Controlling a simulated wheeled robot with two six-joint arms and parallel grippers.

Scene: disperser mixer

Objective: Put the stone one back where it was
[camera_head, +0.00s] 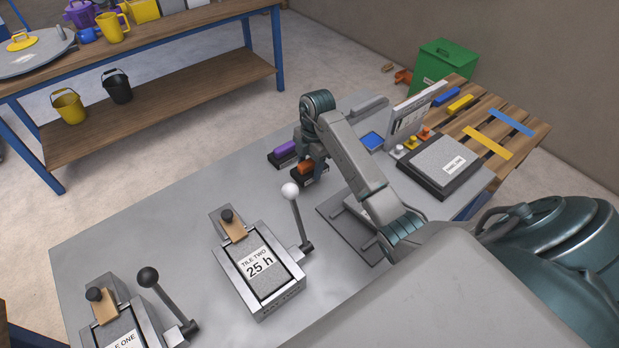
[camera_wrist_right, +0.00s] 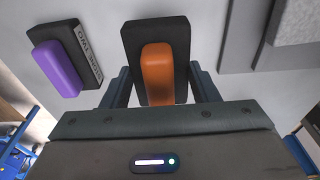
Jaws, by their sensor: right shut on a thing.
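A dark block with an orange grip (camera_head: 305,168) is in my right gripper (camera_head: 311,160), beside a dark block with a purple grip (camera_head: 284,149). In the right wrist view, the fingers (camera_wrist_right: 160,84) stand on both sides of the orange grip (camera_wrist_right: 158,70), and its dark base (camera_wrist_right: 155,30) shows behind. The purple-gripped block (camera_wrist_right: 58,66) is to its left there, apart from it, with a label that ends in "TWO". I cannot tell whether the orange-gripped block touches the table. My left gripper is out of view.
The grey table (camera_head: 150,230) holds a clamp holder marked "TILE TWO 25 h" (camera_head: 262,268) and a "TILE ONE" holder (camera_head: 122,338), both with upright levers. Table surface left of the blocks is clear.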

